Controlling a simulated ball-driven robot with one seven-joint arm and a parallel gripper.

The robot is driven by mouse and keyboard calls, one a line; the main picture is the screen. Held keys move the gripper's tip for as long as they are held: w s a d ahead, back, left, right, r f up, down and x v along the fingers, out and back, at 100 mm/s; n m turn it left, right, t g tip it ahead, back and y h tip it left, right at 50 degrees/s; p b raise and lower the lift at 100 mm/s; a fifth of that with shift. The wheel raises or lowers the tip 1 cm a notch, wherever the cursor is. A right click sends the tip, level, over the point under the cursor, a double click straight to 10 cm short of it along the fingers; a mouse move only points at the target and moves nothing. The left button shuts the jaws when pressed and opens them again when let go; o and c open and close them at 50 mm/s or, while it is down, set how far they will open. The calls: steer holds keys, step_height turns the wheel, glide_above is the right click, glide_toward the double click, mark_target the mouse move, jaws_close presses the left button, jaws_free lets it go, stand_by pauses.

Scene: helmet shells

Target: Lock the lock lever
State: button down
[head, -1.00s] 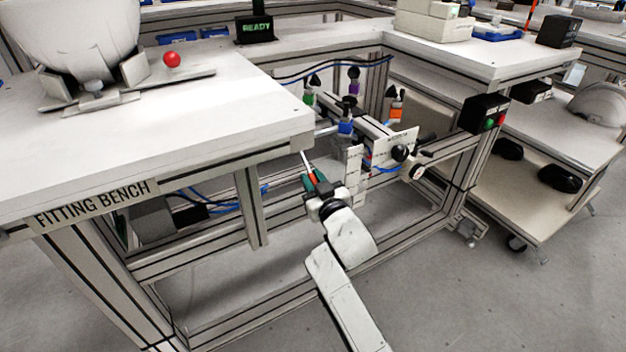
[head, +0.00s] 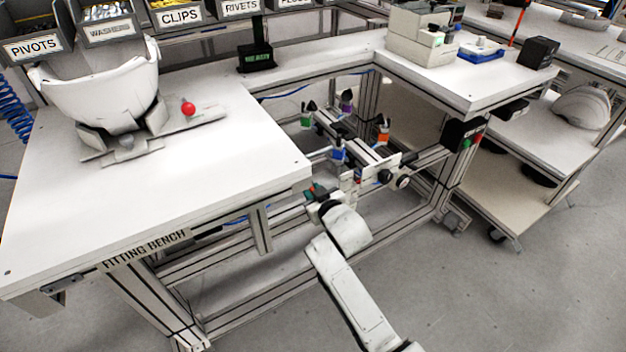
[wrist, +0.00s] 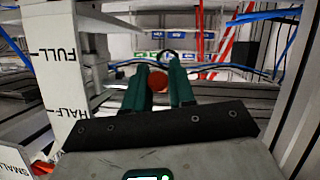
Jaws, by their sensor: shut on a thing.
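My gripper (head: 313,191) is beside the fitting bench's front right corner, just below its top. In the wrist view its two teal fingers (wrist: 160,88) are closed around a round orange-red knob (wrist: 158,80), with part of the knob showing between them. The knob looks like the end of the lock lever; the lever's shaft is hidden behind the fingers. To the left in the wrist view stands a white scale plate (wrist: 62,60) marked FULL and HALF. In the head view the arm hides most of the knob's surroundings.
The fitting bench (head: 230,150) carries a white helmet shell (head: 95,90) on a stand and a red ball knob (head: 188,108). A rail with coloured clamps (head: 338,152) lies beyond my gripper. A dark display (head: 256,55) stands behind.

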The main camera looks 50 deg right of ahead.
steer(key=shift+s+a+r+g+y+p, duration=0.15)
steer(key=shift+r+g+p, duration=0.55)
steer(key=shift+p, duration=1.25)
steer(key=shift+s+d+r+g+y+p, duration=0.2)
steer(key=shift+r+g+p, duration=0.5)
steer(key=shift+p, duration=1.2)
steer(key=r+p, duration=0.1)
steer(key=p, duration=0.1)
steer(key=shift+w+g+y+p, duration=0.15)
steer(key=shift+g+y+p, duration=0.15)
steer(key=shift+g, duration=0.1)
steer(key=shift+r+p, duration=0.1)
steer(key=shift+p, duration=0.2)
steer(key=c, duration=1)
jaws_free()
steer(key=v, duration=1.1)
steer(key=shift+w, duration=0.1)
